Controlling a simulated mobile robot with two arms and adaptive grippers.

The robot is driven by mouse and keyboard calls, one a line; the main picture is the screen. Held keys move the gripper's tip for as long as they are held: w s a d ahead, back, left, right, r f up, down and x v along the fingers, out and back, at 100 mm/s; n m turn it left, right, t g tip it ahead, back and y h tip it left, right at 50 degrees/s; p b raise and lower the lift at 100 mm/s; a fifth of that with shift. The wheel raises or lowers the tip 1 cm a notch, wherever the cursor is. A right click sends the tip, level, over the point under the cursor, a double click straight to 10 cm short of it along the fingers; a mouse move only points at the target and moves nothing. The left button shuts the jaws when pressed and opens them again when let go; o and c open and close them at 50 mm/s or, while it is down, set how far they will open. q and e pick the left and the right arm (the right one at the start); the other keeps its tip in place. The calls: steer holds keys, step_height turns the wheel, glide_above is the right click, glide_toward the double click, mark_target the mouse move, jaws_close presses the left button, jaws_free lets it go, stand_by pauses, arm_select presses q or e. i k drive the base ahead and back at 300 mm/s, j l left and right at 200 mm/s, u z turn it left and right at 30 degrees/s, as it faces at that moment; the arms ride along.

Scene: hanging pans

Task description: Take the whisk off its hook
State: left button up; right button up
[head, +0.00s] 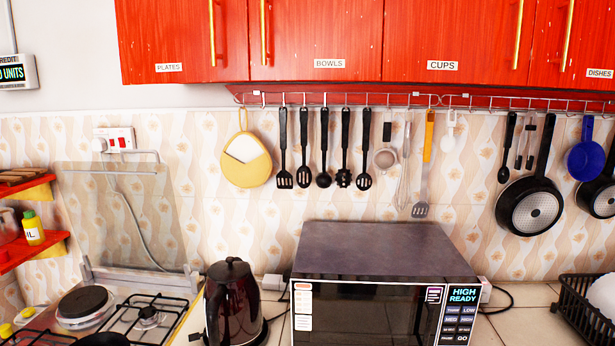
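The whisk (403,186) hangs wires-down from the rail (350,101) on the tiled wall, above the microwave. Its thin pale handle rises to the rail; the exact hook it hangs on is too small to make out. A small strainer (386,158) hangs just to its left, and a spatula with a yellow handle (429,137) hangs close on its right. Neither of my grippers shows in the head view.
A microwave (370,250) stands on the counter below the whisk, with a dark kettle (234,300) to its left. Several black utensils (325,150) hang left of the strainer. A black pan (530,205) hangs at right. Red cabinets (330,40) overhang the rail.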

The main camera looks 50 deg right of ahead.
mark_target(409, 128)
steer(key=z, duration=2.05)
steer(key=i+l+z, duration=0.1)
steer(key=l, duration=0.15)
steer(key=i+l+z, duration=0.1)
steer(key=l, duration=0.15)
